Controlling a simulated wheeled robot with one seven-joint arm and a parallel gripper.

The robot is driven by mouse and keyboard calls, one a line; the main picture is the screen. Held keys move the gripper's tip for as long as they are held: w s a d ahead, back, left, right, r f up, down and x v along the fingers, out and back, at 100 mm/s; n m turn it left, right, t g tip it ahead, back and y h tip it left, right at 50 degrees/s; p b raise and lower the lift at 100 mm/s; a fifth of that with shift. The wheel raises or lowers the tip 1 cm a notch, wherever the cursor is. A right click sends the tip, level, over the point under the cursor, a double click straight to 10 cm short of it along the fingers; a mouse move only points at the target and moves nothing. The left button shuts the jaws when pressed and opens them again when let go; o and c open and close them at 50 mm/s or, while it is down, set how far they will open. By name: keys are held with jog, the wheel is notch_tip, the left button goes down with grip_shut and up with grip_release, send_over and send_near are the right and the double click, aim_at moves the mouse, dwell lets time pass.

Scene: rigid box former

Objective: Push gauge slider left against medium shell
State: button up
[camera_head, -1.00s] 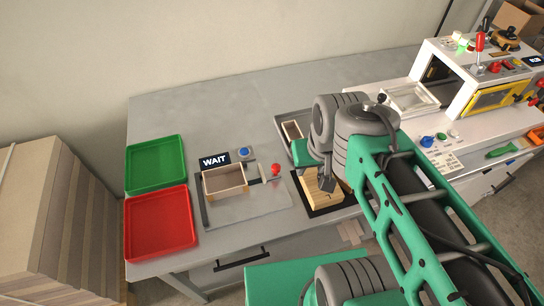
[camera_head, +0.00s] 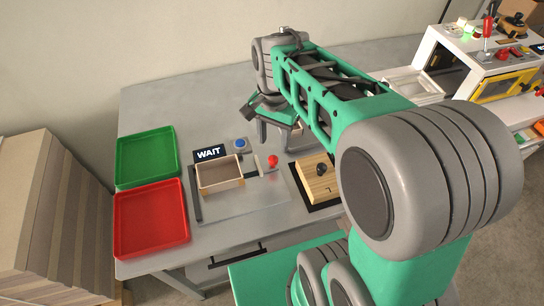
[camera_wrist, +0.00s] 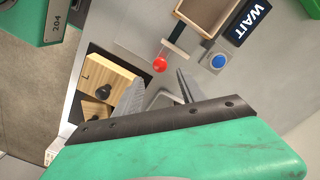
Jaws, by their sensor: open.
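The gauge (camera_head: 240,205) is a flat grey metal plate on the table. The medium shell (camera_head: 220,174), an open wooden box, sits on it and also shows in the wrist view (camera_wrist: 208,14). The slider has a red knob (camera_head: 273,161) and a metal bar just right of the shell; a small gap shows between bar and shell. The knob (camera_wrist: 159,65) appears just beyond my fingertips in the wrist view. My gripper (camera_wrist: 160,86) is open and empty, above the table behind and beside the knob. Whether a finger touches the knob cannot be told.
A WAIT sign (camera_head: 209,153) and a blue button (camera_head: 240,143) stand behind the shell. A wooden block with a black knob (camera_head: 320,170) lies to the right. Green (camera_head: 147,156) and red (camera_head: 151,218) trays are at the left.

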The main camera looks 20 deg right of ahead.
aim_at(273, 157)
notch_tip(273, 157, down, 7)
jog(key=shift+r, duration=0.1)
grip_shut()
dwell(0.6)
dwell(0.9)
